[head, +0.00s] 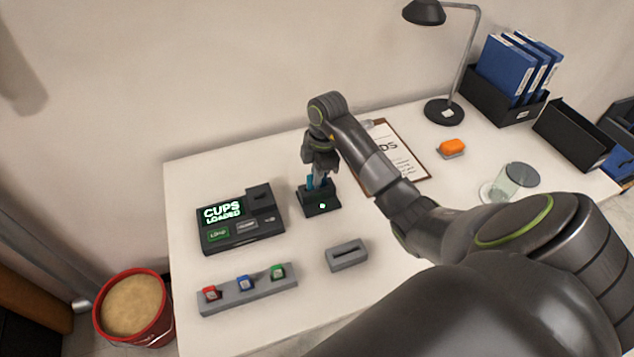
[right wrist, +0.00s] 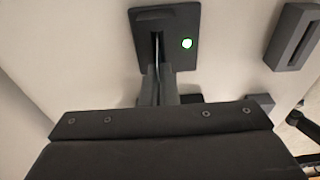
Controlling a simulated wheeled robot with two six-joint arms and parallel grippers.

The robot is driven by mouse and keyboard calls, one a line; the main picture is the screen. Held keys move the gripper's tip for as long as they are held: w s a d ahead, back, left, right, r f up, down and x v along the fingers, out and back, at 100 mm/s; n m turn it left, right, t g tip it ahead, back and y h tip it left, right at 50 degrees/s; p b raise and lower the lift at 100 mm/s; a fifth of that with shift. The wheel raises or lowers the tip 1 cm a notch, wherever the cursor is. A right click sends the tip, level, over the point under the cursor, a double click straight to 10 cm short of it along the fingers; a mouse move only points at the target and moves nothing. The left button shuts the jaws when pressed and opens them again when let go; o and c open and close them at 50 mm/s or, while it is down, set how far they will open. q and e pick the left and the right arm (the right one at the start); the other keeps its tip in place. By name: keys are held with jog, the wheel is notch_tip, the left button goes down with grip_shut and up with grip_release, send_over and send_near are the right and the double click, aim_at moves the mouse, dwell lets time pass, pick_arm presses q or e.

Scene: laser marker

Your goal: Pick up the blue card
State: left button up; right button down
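A black block with a slot (head: 321,207) stands on the white desk with a small green light on its front. It also shows in the right wrist view (right wrist: 178,20), where a thin pale edge stands in the slot. The blue card (head: 310,182) stands upright in the slot, showing as blue slivers beside my gripper's finger. My right gripper (head: 319,175) points down at the card from above. In the right wrist view a grey finger (right wrist: 160,88) lies in line with the slot. Whether the fingers are closed on the card is hidden. My left gripper is out of view.
A black machine with a lit "CUPS LOADED" screen (head: 223,213) is left of the block. In front are a strip of red, blue and green buttons (head: 246,290) and a grey slotted block (head: 347,254). A clipboard (head: 408,165), lamp (head: 443,112) and glass (head: 512,182) are right.

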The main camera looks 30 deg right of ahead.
jog(key=shift+r, duration=0.4)
notch_tip(320, 180, up, 3)
jog(key=shift+f, duration=0.15)
notch_tip(320, 180, up, 5)
jog(key=p, duration=0.4)
jog(key=shift+p, duration=0.4)
jog(key=shift+r+p, duration=0.75)
